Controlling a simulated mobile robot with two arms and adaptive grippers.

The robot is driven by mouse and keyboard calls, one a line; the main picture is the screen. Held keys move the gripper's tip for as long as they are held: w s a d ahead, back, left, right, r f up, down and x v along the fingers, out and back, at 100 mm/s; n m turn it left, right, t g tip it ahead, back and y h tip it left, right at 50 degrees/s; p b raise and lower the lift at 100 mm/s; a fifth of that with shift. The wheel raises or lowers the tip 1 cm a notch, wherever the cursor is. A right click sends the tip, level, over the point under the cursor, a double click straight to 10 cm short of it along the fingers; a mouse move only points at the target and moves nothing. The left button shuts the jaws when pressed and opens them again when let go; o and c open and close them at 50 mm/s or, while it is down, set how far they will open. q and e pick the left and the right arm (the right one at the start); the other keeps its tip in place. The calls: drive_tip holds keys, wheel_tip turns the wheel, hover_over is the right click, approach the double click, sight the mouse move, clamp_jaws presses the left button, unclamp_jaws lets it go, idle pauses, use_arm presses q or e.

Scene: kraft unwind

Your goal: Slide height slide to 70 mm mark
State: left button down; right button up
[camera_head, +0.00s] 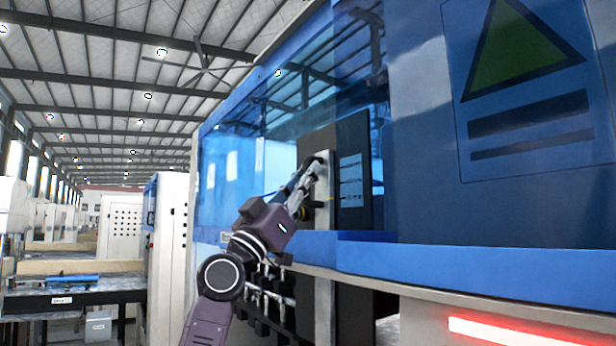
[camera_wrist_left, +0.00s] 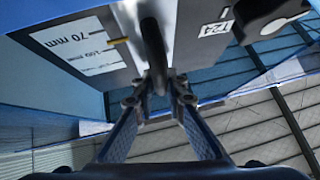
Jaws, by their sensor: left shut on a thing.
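My left gripper (camera_head: 312,182) reaches up to a dark upright panel in the machine's opening. In the left wrist view its fingertips (camera_wrist_left: 158,92) are shut on a dark rod-like handle (camera_wrist_left: 153,50), which stands in front of a pale metal strip. I take this handle to be the height slide. Left of it is a white scale plate (camera_wrist_left: 80,45) marked "70 mm", with smaller marking beside it. A small yellow pointer (camera_wrist_left: 117,41) lies at the plate's edge, near the smaller marking; its exact reading is unclear. My right gripper is not in view.
The dark panel (camera_head: 369,133) sits inside the blue machine housing (camera_head: 430,120). A "T24" label (camera_wrist_left: 215,28) and a round black knob (camera_wrist_left: 268,14) are right of the handle. A blue ledge (camera_head: 450,262) runs below the opening. Open aisle lies far left.

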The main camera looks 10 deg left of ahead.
use_arm(q)
drive_tip(key=shift+w+f, duration=0.15)
drive_tip(key=shift+f, duration=0.1)
drive_tip(key=c, duration=2.3)
unclamp_jaws()
drive_tip(key=shift+o, duration=0.2)
drive_tip(key=v, duration=1.2)
drive_tip(key=shift+a, duration=0.1)
